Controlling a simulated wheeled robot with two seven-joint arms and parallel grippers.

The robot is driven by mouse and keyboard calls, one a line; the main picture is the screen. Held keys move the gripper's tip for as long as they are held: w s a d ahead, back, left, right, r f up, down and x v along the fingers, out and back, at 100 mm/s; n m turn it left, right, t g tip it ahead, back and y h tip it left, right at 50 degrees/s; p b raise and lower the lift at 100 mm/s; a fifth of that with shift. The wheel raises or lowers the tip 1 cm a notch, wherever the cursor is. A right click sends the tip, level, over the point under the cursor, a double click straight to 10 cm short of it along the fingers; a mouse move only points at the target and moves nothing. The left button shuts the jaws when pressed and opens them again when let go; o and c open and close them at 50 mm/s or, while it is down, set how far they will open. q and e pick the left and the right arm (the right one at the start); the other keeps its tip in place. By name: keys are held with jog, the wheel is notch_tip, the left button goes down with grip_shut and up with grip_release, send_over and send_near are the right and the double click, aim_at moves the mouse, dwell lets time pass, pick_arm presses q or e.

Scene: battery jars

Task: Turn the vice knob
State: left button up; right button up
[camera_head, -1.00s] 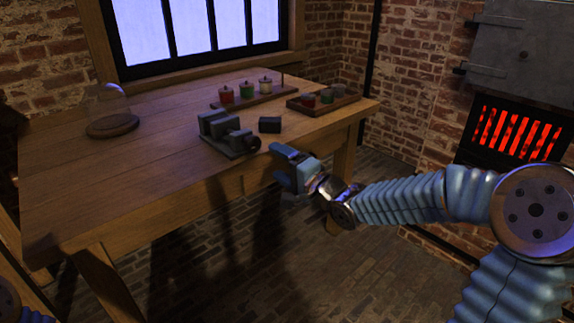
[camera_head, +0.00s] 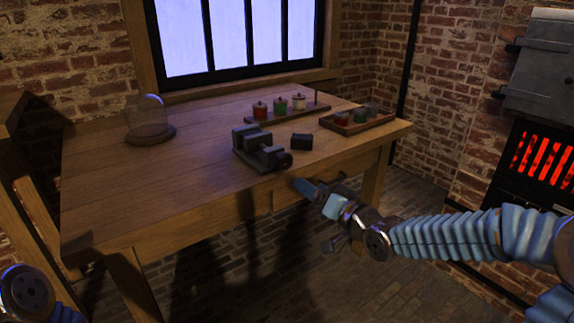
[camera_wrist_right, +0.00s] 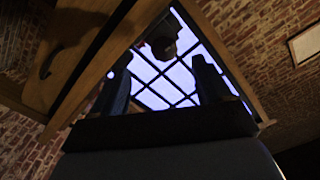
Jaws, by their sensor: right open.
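The dark grey vice (camera_head: 252,148) stands at the front edge of the wooden table, with its round dark knob (camera_head: 285,160) at the front right end. My right gripper (camera_head: 322,214) is open and empty in front of the table edge, below and to the right of the knob, apart from it. In the right wrist view, the two open fingers (camera_wrist_right: 162,85) frame the bright window. A dark, brownish round shape, likely the knob (camera_wrist_right: 165,42), shows beyond and between them. My left gripper is out of view.
On the table (camera_head: 130,190) are a small dark block (camera_head: 301,142) right of the vice, a glass dome (camera_head: 149,117), a rack of coloured jars (camera_head: 280,105) and a wooden tray (camera_head: 357,121). A glowing furnace (camera_head: 543,155) stands at the right.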

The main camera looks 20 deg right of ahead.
jog(key=r+n, duration=0.1)
jog(key=n, duration=0.3)
jog(key=b, duration=0.2)
send_near(287, 164)
jog(key=w, duration=0.3)
jog(key=x, duration=0.3)
jog(key=a+x, duration=0.1)
jog(key=x, duration=0.3)
jog(key=shift+p, duration=0.4)
jog(key=shift+x, duration=0.75)
jog(key=shift+f, duration=0.15)
